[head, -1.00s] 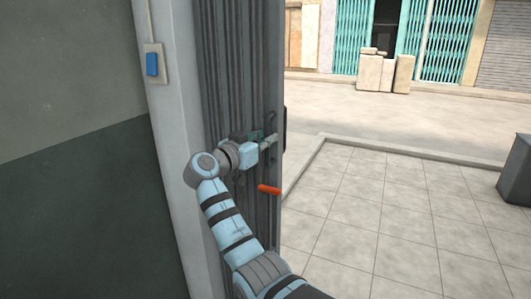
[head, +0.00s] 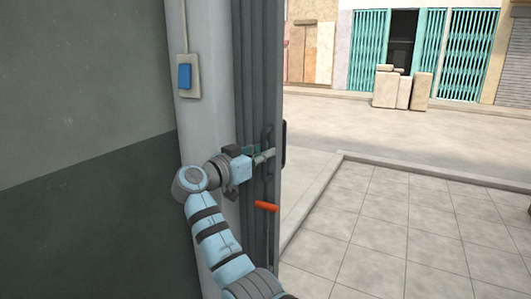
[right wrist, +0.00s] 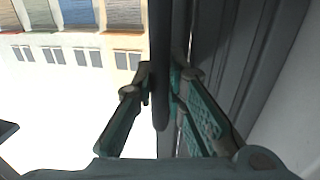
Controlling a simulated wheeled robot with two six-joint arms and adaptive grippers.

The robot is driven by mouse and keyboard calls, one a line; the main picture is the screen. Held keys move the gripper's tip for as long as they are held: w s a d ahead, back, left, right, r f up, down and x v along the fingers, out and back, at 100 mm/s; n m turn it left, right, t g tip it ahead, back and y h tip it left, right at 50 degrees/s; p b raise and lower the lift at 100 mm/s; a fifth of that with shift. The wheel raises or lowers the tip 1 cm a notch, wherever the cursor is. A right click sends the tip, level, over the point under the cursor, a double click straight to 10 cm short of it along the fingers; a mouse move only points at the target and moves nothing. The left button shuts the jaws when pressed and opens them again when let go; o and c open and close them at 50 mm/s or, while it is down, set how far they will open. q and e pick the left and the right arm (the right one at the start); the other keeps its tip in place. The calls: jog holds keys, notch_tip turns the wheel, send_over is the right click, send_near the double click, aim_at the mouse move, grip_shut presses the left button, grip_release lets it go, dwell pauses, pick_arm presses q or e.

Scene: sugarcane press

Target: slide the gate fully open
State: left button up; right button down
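The grey folding metal gate (head: 272,100) stands as a narrow bunched stack beside the wall pillar, with the opening clear to its right. My right gripper (head: 265,156) is at the gate's leading edge, at the height of a dark upright handle (head: 284,143). In the right wrist view, my right gripper (right wrist: 162,82) has a finger on each side of a dark vertical bar (right wrist: 161,45), with the tips against it. It looks shut on this bar. An orange lever (head: 266,206) sticks out of the gate below the gripper. My left gripper is not in view.
A pale pillar (head: 205,130) with a blue switch (head: 184,76) stands left of the gate, close to my right arm. A green-grey wall (head: 80,110) fills the left. Tiled paving (head: 400,230) beyond is open. Stone blocks (head: 402,90) stand across the street.

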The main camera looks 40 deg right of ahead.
jog(key=c, duration=1.9)
grip_release()
jog(key=shift+w+r, duration=0.1)
jog(key=shift+r, duration=0.25)
jog(key=o, duration=0.3)
jog(key=shift+w+f, duration=0.1)
jog(key=shift+f, duration=0.05)
jog(key=shift+w+f, duration=0.1)
jog(key=shift+f, duration=0.05)
jog(key=shift+a, duration=0.2)
jog(key=s+a, duration=0.2)
jog(key=a, duration=0.9)
jog(key=shift+s+a, duration=0.2)
jog(key=shift+a, duration=0.05)
